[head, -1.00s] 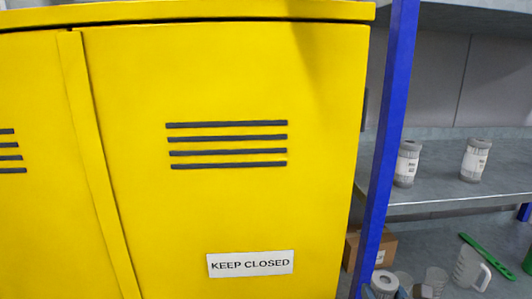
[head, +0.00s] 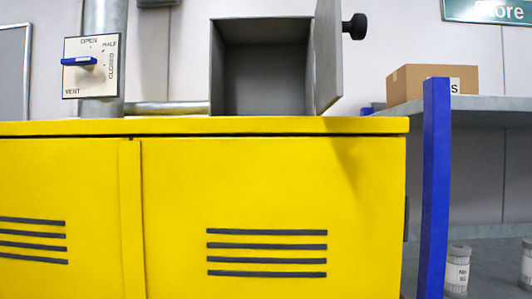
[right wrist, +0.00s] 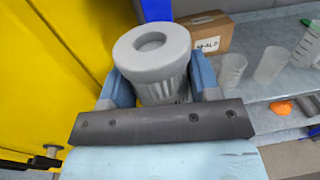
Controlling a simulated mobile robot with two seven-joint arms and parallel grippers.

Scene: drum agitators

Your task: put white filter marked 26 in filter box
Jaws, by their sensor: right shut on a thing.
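A white-grey ribbed filter (right wrist: 152,60) with a round cap and a hollow top shows in the right wrist view. My right gripper (right wrist: 160,84) is shut on it, with a blue finger on each side. No number is readable on the part of the filter that shows. A grey open-fronted box (head: 217,70), likely the filter box, stands on top of the yellow cabinet in the head view. Its door (head: 328,55) with a black knob is swung open to the right, and the inside looks empty. Neither gripper is in the head view.
The yellow cabinet (head: 270,190) fills the front. A blue post (head: 436,190) and shelving stand right of it, with more filters (head: 457,270) and a cardboard box (head: 430,82). A vent lever panel (head: 90,80) is at upper left.

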